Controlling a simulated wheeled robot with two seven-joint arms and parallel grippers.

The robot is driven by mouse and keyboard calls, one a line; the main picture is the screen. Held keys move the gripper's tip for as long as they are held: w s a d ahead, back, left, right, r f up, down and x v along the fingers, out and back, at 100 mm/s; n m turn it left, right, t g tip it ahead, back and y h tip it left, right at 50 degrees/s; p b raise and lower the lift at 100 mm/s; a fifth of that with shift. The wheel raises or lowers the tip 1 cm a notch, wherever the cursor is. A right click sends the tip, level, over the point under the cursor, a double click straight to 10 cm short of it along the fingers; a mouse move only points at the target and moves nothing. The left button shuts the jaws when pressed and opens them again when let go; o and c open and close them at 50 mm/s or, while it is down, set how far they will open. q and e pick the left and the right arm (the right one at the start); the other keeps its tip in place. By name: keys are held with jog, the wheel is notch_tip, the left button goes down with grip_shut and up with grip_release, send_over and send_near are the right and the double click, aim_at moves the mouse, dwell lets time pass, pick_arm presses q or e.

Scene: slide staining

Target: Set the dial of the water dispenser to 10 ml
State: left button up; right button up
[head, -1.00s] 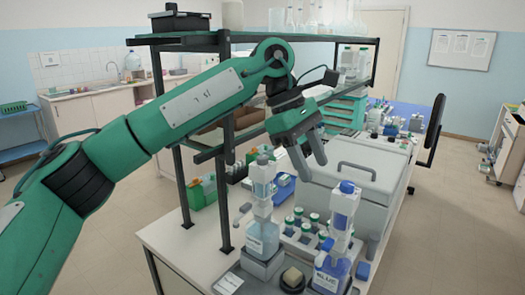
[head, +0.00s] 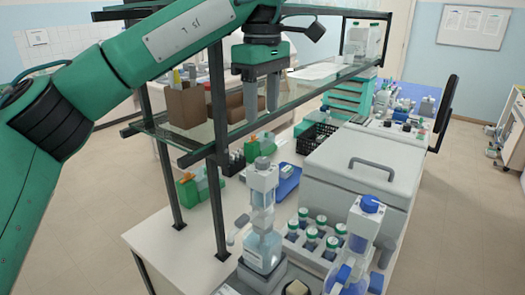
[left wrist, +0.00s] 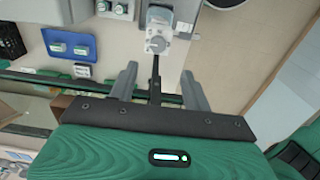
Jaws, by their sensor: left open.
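A bottle-top dispenser with clear liquid (head: 263,247) stands near the front of the bench; I take it for the water dispenser. Its pale pump head (head: 262,178) has a grey-green cap and a spout to the left. The dial and its setting are too small to read. My left gripper (head: 261,112) is open and empty, fingers pointing down, above the dispenser in the picture and apart from it. In the left wrist view a dispenser (left wrist: 158,30) shows at the top, beyond the open fingers. My right gripper is not in view.
A second dispenser with a blue cap (head: 369,203) stands to the right. Several green-capped bottles (head: 312,240) stand behind and between them. A grey lidded machine (head: 360,175) is behind. The glass shelf (head: 315,85) and its dark posts (head: 218,150) are close to my left arm.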

aim_at(262, 160)
pick_arm(q)
jog(key=f, duration=0.3)
jog(key=shift+w+f, duration=0.2)
jog(key=shift+f, duration=0.1)
notch_tip(262, 160, down, 6)
jog(key=shift+p, duration=0.85)
jog(key=shift+f, duration=0.4)
jog(key=shift+w+f, duration=0.1)
jog(key=shift+f, duration=0.35)
jog(key=c, duration=1)
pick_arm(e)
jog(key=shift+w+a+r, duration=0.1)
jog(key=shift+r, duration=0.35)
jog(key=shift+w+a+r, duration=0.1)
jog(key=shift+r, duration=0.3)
